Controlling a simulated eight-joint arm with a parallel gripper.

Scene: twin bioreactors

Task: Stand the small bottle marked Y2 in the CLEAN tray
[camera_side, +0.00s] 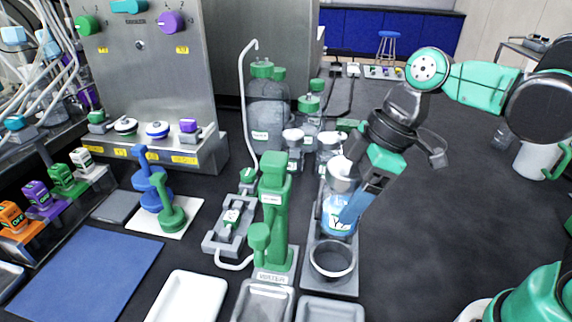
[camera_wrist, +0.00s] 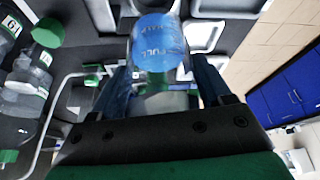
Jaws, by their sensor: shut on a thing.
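The small bottle marked Y2 (camera_side: 338,221) has a blue-and-white label and is at a narrow grey rack (camera_side: 350,284) in the side view. My gripper (camera_side: 350,212) is shut on it, with its blue fingers across the bottle's side. In the wrist view the bottle (camera_wrist: 157,48) shows a blue round face with faint lettering between the fingers of my gripper (camera_wrist: 163,82). I cannot tell whether the bottle's base touches the rack. No tray shows a readable CLEAN mark; a white tray (camera_side: 187,297) and grey trays (camera_side: 262,301) (camera_side: 330,311) lie at the front.
An empty ring holder (camera_side: 333,259) is in front of the bottle. Green-capped bottles (camera_side: 268,105) stand behind. A blue mat (camera_side: 85,272) lies at front left. The dark bench on the right (camera_side: 440,235) is clear.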

